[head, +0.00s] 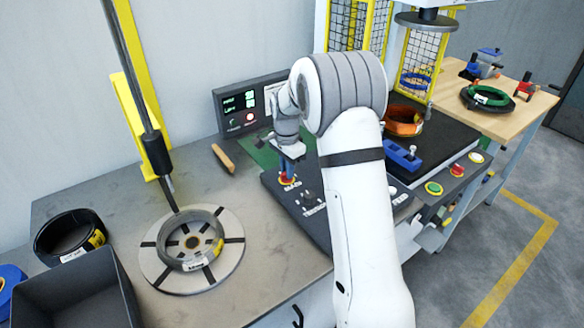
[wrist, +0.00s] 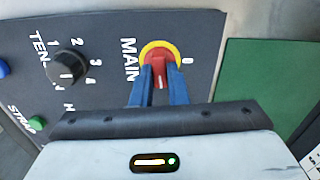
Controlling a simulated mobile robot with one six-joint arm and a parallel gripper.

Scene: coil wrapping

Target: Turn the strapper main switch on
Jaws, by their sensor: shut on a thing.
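The main switch (wrist: 160,66) is a red knob on a yellow ring, beside the word MAIN on a dark panel (wrist: 105,25) in the wrist view. A 0 mark shows to the right of the ring; any other mark is hidden by my fingers. My gripper (wrist: 158,88) has its blue fingers on both sides of the red knob and is shut on it. In the head view my gripper (head: 287,178) reaches down to the switch on the dark control panel (head: 318,222).
A black tension knob (wrist: 68,68) with numbers sits left of the switch, with a green strap button (wrist: 36,122) and a blue button (wrist: 3,68) farther left. A green mat (wrist: 262,82) lies to the right. A coil (head: 190,238) rests on a round turntable at the left.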

